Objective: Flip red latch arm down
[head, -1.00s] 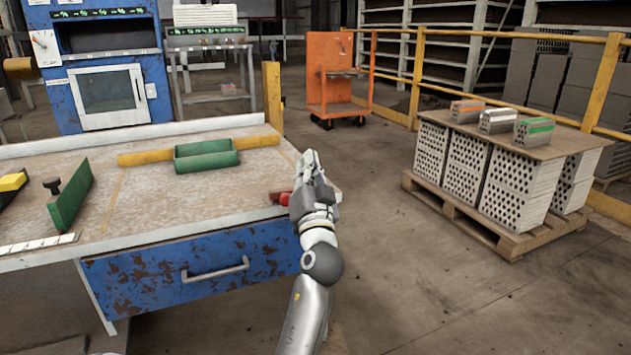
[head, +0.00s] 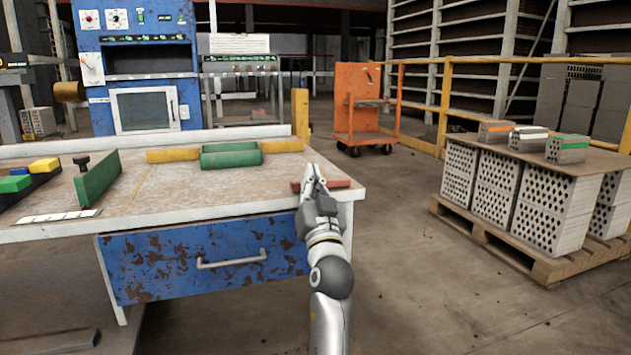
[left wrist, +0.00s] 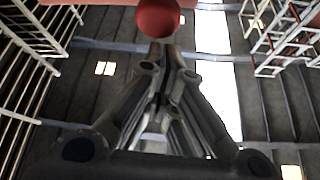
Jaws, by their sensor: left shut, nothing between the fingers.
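The red latch arm (head: 338,184) shows as a short red bar at the right front corner of the workbench (head: 190,192). It lies roughly level behind my left gripper, which hides its middle. My left gripper (head: 313,170) is shut and empty, pointing up in front of the bar. In the left wrist view a round red knob (left wrist: 158,17) sits just beyond the closed fingertips (left wrist: 160,50), with part of a pale red bar (left wrist: 90,2) along the top edge. I cannot tell whether the fingertips touch the knob. My right gripper is not in view.
A green tray (head: 231,155) and yellow bars (head: 173,156) lie on the bench, with a green upright plate (head: 97,179) at left. A blue drawer (head: 205,258) is below. A pallet of hollow bricks (head: 520,190) stands right, with open floor between.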

